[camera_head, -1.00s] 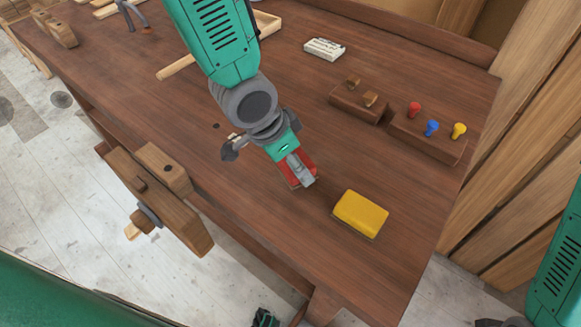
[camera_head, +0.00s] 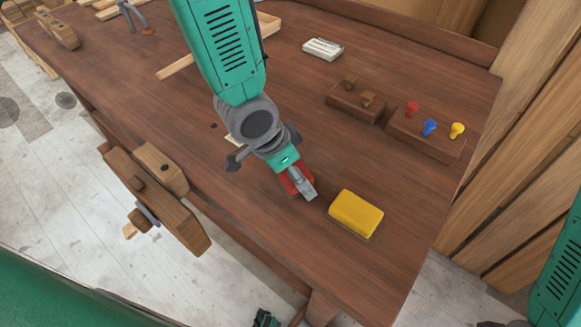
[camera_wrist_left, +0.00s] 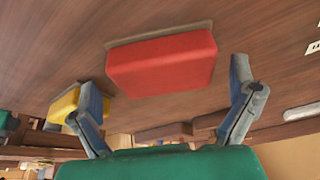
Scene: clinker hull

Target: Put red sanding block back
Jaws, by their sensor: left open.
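The red sanding block (camera_head: 296,184) is on the brown workbench (camera_head: 300,258), partly hidden under my left gripper (camera_head: 302,186). In the left wrist view the red block (camera_wrist_left: 162,64) shows whole, with a thin brownish layer along its far edge. My left gripper (camera_wrist_left: 168,108) is open there, its fingers spread to either side of the block's near end. I cannot tell whether they touch it. A yellow sanding block (camera_head: 356,214) lies just right of the gripper; it also shows in the left wrist view (camera_wrist_left: 64,105).
A wooden holder (camera_head: 426,136) with red, blue and yellow pegs stands at the right, beside a dark wooden block (camera_head: 355,102) with two knobs. A white box (camera_head: 323,49) lies farther back. A wooden vise (camera_head: 160,195) juts from the front edge. Bench beyond the yellow block is clear.

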